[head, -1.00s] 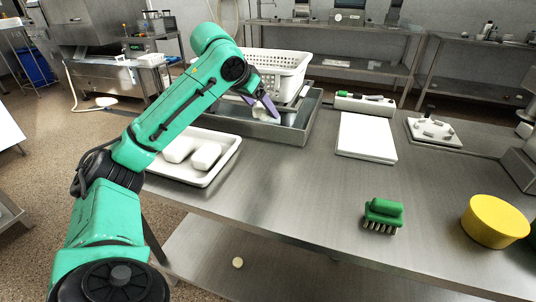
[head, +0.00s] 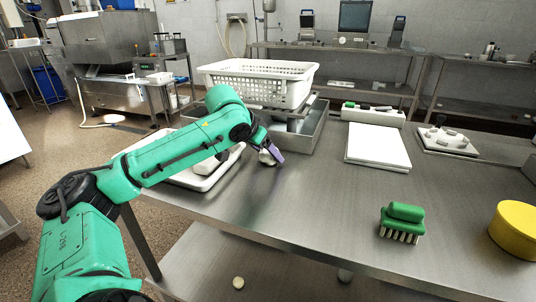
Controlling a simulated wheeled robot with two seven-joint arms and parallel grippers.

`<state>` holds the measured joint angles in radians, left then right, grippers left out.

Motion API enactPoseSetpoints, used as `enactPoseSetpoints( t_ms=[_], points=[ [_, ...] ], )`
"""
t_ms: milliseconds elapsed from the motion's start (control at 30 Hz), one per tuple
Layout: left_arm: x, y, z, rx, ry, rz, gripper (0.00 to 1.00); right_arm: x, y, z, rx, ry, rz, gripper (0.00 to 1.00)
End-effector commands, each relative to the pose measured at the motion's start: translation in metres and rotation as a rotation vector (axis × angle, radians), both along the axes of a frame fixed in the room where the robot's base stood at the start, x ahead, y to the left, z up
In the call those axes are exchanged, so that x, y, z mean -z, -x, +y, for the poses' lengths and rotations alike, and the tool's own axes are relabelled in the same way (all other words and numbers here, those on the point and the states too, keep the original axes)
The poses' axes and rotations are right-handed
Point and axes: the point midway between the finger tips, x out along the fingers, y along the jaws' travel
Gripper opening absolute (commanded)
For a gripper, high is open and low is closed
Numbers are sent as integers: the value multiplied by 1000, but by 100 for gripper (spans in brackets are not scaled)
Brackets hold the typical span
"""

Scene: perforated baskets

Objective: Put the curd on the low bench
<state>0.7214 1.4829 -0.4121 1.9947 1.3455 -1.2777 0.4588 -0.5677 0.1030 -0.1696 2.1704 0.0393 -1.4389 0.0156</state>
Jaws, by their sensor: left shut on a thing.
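My left gripper (head: 274,154) is shut on a small whitish lump, apparently the curd (head: 266,158). It holds the lump over the steel table (head: 320,200), just right of a white tray (head: 228,168) and in front of a grey metal basin (head: 307,135). The fingers partly hide the lump, and I cannot tell whether it touches the table. Another white lump (head: 206,165) lies in the tray, mostly hidden behind my left arm. I cannot tell which surface is the low bench. My right gripper is out of view.
A white perforated basket (head: 262,82) stands at the basin. A white board (head: 377,146), a green brush (head: 402,222) and a yellow round block (head: 516,228) are on the right. The table's middle is clear.

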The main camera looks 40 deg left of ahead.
Motion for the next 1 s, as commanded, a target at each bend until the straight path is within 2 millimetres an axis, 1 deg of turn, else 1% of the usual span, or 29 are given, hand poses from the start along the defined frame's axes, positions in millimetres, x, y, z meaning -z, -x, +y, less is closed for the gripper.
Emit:
enactPoseSetpoints(
  t_ms=[33,100,333,433,567,633,700,800,900,1000],
  points=[
    [1,0,0,0,0,0,75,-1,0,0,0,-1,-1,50],
    [1,0,0,0,0,0,100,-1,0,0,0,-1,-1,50],
    [0,0,0,0,0,0,100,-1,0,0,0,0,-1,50],
    [-7,4,1,-2,-2,-2,100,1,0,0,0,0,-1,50],
    [-29,22,2,-3,-7,-2,100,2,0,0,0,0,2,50],
    [-45,35,3,-5,-8,-4,100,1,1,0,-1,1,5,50],
    [-62,47,2,-4,-5,-5,100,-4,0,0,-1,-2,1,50],
    [-80,61,2,-3,-2,-3,100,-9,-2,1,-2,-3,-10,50],
    [-91,71,2,-1,-2,-3,100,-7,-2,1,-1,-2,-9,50],
    [-95,75,1,-1,-1,0,100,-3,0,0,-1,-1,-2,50]
  ],
)
